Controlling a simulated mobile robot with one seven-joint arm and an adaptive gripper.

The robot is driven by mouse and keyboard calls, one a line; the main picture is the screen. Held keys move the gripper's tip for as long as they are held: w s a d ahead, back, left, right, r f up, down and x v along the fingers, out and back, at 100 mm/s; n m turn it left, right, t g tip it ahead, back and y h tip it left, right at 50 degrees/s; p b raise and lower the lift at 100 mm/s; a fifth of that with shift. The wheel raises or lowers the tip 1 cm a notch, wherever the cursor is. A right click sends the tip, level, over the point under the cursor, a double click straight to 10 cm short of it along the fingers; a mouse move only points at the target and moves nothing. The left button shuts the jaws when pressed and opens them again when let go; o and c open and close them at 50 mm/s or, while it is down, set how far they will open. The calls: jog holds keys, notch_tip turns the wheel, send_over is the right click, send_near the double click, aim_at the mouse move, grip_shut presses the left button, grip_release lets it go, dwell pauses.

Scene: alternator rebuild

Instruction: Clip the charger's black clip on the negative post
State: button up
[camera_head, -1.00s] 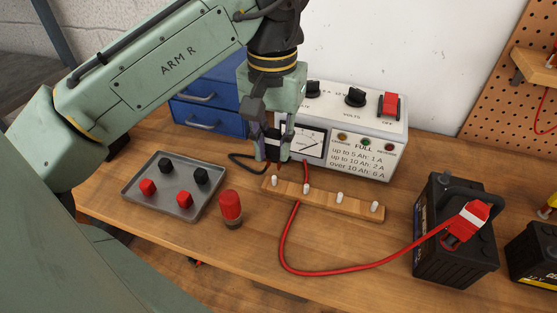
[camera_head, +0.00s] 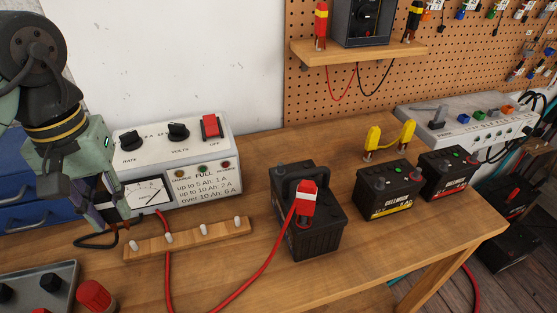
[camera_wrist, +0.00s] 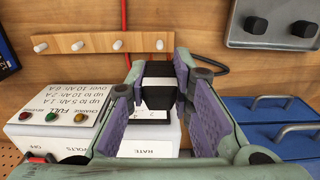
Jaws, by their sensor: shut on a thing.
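My gripper (camera_head: 116,208) is at the left, in front of the charger (camera_head: 185,170) and above the left end of the wooden peg rack (camera_head: 190,238). It is shut on the black clip, which shows between the fingers in the wrist view (camera_wrist: 158,92) as a dark block with a pale band. In the head view the fingers mostly hide the clip. The large black battery (camera_head: 318,238) stands right of the charger. The red clip (camera_head: 307,197) sits on its top, with a red cable (camera_head: 262,268) running down from it.
A grey tray (camera_head: 60,284) and a red-capped piece (camera_head: 95,295) are at the front left. Two smaller batteries (camera_head: 388,190) (camera_head: 447,173) and a yellow jumper lead (camera_head: 374,137) stand further right. A pegboard shelf (camera_head: 360,50) overhangs the back. The bench between rack and large battery is mostly clear.

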notch_tip(320, 180, up, 11)
jog(key=shift+f+p, duration=0.15)
jog(key=shift+p, duration=1.05)
jog(key=w+d, duration=0.6)
jog(key=d, duration=0.7)
jog(key=w+d, duration=0.5)
jog(key=d, duration=0.7)
jog(key=b, duration=0.3)
send_over(280, 164)
notch_tip(280, 164, down, 5)
jog(key=shift+r, duration=0.2)
jog(key=shift+f, duration=0.55)
jog(key=shift+f, duration=0.15)
jog(key=shift+f+b, duration=0.6)
jog(key=shift+f, duration=0.45)
jog(key=o, duration=0.9)
